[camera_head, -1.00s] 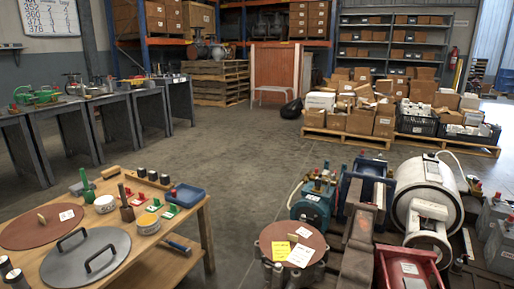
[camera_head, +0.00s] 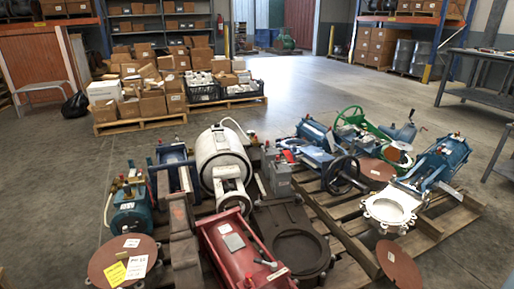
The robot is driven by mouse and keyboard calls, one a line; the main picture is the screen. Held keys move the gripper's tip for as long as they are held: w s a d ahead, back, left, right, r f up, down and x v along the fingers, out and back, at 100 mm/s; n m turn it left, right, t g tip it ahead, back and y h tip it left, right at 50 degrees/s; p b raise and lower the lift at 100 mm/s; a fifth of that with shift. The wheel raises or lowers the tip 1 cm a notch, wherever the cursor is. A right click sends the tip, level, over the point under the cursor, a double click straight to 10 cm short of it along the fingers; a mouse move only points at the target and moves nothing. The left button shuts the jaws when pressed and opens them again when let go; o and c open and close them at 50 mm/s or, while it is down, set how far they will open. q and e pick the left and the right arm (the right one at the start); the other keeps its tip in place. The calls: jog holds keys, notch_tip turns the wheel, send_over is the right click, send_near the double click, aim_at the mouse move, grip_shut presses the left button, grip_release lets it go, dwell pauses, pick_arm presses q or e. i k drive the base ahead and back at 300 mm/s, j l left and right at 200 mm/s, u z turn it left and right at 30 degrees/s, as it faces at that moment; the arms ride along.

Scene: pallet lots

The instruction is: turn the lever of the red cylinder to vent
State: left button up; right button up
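A red cylinder (camera_head: 243,252) lies in the front middle of the pallet lot, with a grey plate and a white label on its top. A small red part shows at its right side near the front, but I cannot tell whether it is the lever or how it is set. Neither of my grippers shows in the head view.
Blue actuators (camera_head: 442,165) and a green handwheel (camera_head: 350,117) stand on the right pallet (camera_head: 432,226). Boxes (camera_head: 152,101) stand behind. Grey floor is open at right rear.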

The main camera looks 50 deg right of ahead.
aim_at(274, 265)
jog(key=z, duration=1.65)
